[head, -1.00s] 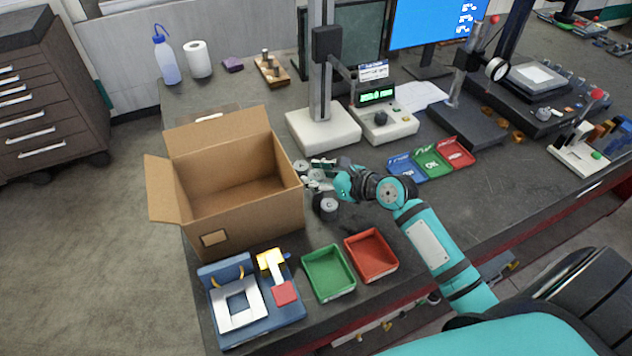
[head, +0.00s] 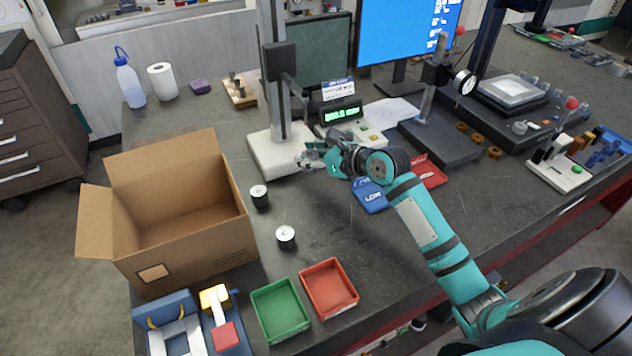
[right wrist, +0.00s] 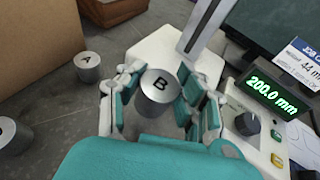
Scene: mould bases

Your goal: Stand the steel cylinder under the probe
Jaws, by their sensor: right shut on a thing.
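My right gripper (head: 312,158) is shut on a grey metallic cylinder marked B (right wrist: 158,88). In the right wrist view the cylinder stands upright between the fingers (right wrist: 153,97), lettered top up. It is at the white base (head: 262,152) of the column gauge; I cannot tell whether it touches the base. The gauge's dark slide (head: 281,62) and arm are above; the probe tip is not clear. Cylinder A (right wrist: 88,67) stands by the box and also shows in the head view (head: 259,197). Another similar cylinder (head: 286,238) stands nearer. My left gripper is not in view.
The readout unit (right wrist: 262,100) shows 200.0 mm, close right of the gripper. An open cardboard box (head: 200,245) stands left. Green (head: 280,312) and red (head: 329,289) trays lie in front. A blue tray (head: 370,199) lies under my forearm. Bare bench lies between.

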